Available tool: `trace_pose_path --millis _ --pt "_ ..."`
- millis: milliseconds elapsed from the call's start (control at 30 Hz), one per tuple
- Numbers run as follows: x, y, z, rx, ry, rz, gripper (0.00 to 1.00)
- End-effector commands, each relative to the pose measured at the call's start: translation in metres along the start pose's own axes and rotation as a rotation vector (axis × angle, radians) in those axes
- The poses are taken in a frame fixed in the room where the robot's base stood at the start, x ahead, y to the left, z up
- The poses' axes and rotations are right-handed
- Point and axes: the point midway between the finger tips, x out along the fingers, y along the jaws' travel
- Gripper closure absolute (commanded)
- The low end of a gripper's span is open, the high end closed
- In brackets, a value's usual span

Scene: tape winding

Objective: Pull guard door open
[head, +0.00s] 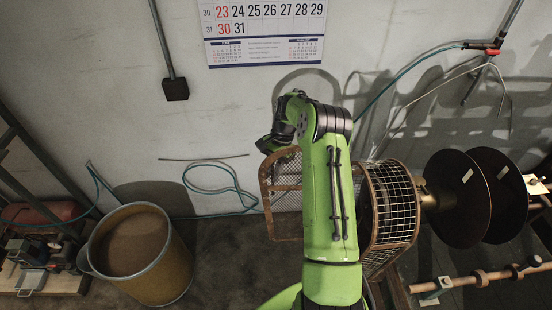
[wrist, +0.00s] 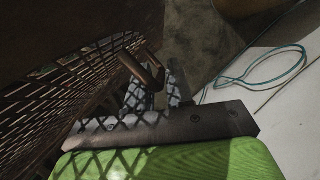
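The guard door is a rust-framed mesh panel (head: 284,188), partly hidden behind my green arm in the head view. It stands out to the left of the mesh guard (head: 395,205), at an angle to it. In the wrist view, dark mesh (wrist: 60,95) fills the left side, with a brown bar handle (wrist: 150,76) projecting from it. My gripper (wrist: 156,88) has its two grey fingers apart, with the handle's bend between or just in front of them. I cannot tell whether they touch it. The fingers are hidden in the head view.
Two dark reel discs (head: 457,199) are right of the guard. A yellow drum (head: 140,255) stands on the floor at left, near a red tank (head: 40,212). The wall with a calendar (head: 264,32) and teal hose (head: 220,181) is behind. Floor between drum and door is clear.

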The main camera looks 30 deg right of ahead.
Motion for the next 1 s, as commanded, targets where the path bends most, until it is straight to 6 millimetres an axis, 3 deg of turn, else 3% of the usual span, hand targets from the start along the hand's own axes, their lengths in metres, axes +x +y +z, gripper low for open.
trace_pose_path --millis 300,500,700,1000 --pt "-0.089 -0.001 0.000 -0.001 0.006 -0.004 0.79" --pt "-0.132 0.000 0.001 0.001 0.002 -0.002 0.79" --pt "-0.148 0.000 0.001 0.001 0.001 -0.001 0.79" --pt "-0.147 0.000 0.000 0.001 0.000 0.000 0.79"
